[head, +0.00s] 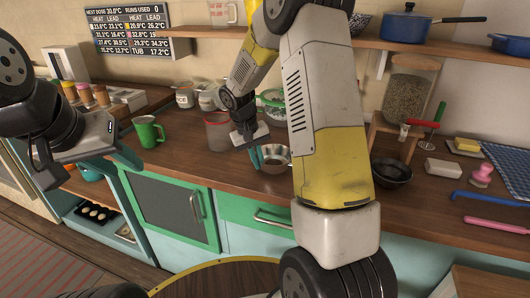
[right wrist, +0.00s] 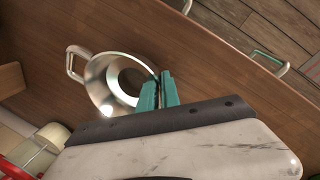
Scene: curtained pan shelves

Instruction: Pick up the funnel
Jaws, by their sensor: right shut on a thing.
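The metal funnel (head: 275,158) is on or just above the wooden counter; I cannot tell whether it touches. In the right wrist view the funnel (right wrist: 101,90) shows its wide round mouth, with a loop handle on the left. My right gripper (head: 256,155) is shut on the funnel's rim, with its teal fingers (right wrist: 158,91) at the side opposite the handle. My left gripper (head: 88,165) is open and empty at the left, in front of the counter. My right arm hides part of the counter.
A green mug (head: 148,131) and a reddish clear container (head: 217,131) stand left of the funnel. A dark bowl (head: 391,173) and a glass grain dispenser (head: 408,88) stand to the right. Shelves with a blue pot (head: 405,27) hang above. The counter's front edge is near the funnel.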

